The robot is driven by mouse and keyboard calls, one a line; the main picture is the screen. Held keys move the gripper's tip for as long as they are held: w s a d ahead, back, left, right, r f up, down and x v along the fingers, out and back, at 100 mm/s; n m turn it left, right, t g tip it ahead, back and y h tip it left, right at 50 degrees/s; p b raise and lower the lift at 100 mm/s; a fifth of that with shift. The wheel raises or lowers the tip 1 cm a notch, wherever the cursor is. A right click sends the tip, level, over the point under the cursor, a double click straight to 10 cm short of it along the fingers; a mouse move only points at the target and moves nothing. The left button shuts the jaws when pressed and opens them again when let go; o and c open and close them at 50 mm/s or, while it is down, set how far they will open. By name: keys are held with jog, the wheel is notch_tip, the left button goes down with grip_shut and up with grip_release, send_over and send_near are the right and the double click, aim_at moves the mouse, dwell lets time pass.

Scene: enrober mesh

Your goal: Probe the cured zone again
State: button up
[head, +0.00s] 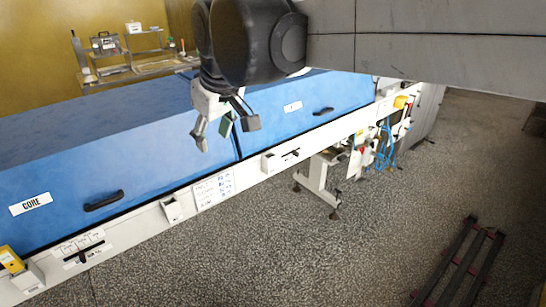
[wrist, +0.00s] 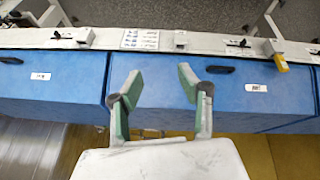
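My gripper (head: 226,128) hangs over the long blue-covered machine, near the seam between two cover sections. In the wrist view its two green-padded fingers (wrist: 159,82) are spread wide with nothing between them. A yellow device (head: 11,260) sits on the machine's white front ledge at the far left; it also shows at the right in the wrist view (wrist: 281,62). I cannot tell for sure that it is a probe. The near cover (head: 140,160) is closed and bears a CORE label (head: 31,204) and a black handle. The mesh and any cured zone are hidden.
The far cover (head: 335,90) is also closed, with a handle. The white ledge (head: 140,222) carries slider switches, a small box (head: 173,210) and a written sheet (head: 213,188). Blue cables (head: 386,150) hang at the far end. A shelf (head: 130,62) stands behind. The floor in front is mostly clear.

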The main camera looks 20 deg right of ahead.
jog(key=s+d+f+m+t, duration=0.1)
jog(key=s+d+f+m, duration=0.2)
jog(key=s+d+f, duration=0.3)
jog(key=s+d+f+m+t+h, duration=0.1)
jog(key=s+d+f+m, duration=0.2)
jog(key=s+d+f, duration=0.3)
jog(key=s+f, duration=0.1)
jog(key=s, duration=0.3)
jog(key=shift+s+d, duration=0.2)
jog(key=shift+d, duration=0.1)
jog(key=shift+f, duration=0.1)
notch_tip(320, 180, down, 5)
jog(key=b, duration=0.5)
dwell(5.2)
